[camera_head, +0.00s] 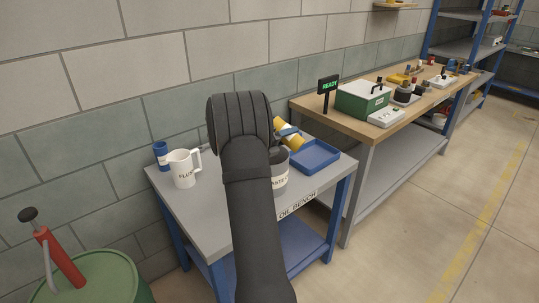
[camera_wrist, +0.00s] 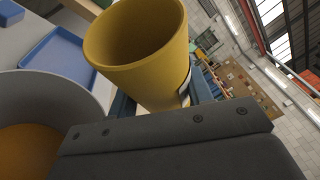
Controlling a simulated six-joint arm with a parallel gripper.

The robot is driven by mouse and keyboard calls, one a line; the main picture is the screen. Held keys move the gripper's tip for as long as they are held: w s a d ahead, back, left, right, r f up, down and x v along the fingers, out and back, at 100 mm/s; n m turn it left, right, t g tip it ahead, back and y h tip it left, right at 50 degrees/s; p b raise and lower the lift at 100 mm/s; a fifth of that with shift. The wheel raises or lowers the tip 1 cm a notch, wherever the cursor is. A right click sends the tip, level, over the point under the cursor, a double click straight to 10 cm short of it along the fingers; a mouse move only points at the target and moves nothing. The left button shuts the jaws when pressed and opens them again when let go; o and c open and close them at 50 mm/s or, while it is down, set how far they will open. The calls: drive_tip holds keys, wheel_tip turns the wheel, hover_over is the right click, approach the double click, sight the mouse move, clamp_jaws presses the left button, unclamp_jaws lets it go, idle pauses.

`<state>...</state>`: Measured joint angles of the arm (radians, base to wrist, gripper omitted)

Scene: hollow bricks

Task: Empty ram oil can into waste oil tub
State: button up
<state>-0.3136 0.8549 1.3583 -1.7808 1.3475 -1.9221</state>
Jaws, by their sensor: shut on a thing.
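A yellow can (camera_head: 292,140), likely the ram oil can, is tilted in my gripper (camera_head: 287,131) above the waste oil tub. In the wrist view the can (camera_wrist: 140,45) shows its open mouth and bare yellow inner wall; I see no liquid stream. A label on its side is mostly hidden. My gripper's blue fingers (camera_wrist: 160,98) are shut on the can from both sides. The grey waste tub (camera_head: 281,181) stands on the oil bench, partly behind my arm. In the wrist view the tub (camera_wrist: 85,88) holds brownish-orange liquid.
A blue tray (camera_head: 316,155) lies right of the tub. A white jug marked FLUSH (camera_head: 183,170) and a blue can (camera_head: 161,155) stand at the bench's left. A wooden bench with a green box (camera_head: 362,102) and a READY sign (camera_head: 329,85) adjoins behind.

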drive_tip(key=shift+f+n+t, duration=0.25)
drive_tip(key=shift+n+t, duration=0.05)
drive_tip(key=shift+n, duration=0.3)
idle(0.4)
drive_tip(key=shift+f+n+h, duration=0.2)
drive_tip(key=shift+n+h, duration=0.2)
drive_tip(key=shift+n, duration=0.3)
drive_tip(key=shift+f+t, duration=0.1)
drive_tip(key=shift+t, duration=0.2)
drive_tip(key=shift+a+f+n+t, duration=0.1)
drive_tip(key=shift+f+n+t, duration=0.2)
drive_tip(key=shift+n, duration=0.5)
drive_tip(key=shift+w+a+f+n+t, duration=0.1)
drive_tip(key=shift+f+n+t, duration=0.2)
drive_tip(key=shift+n, duration=0.4)
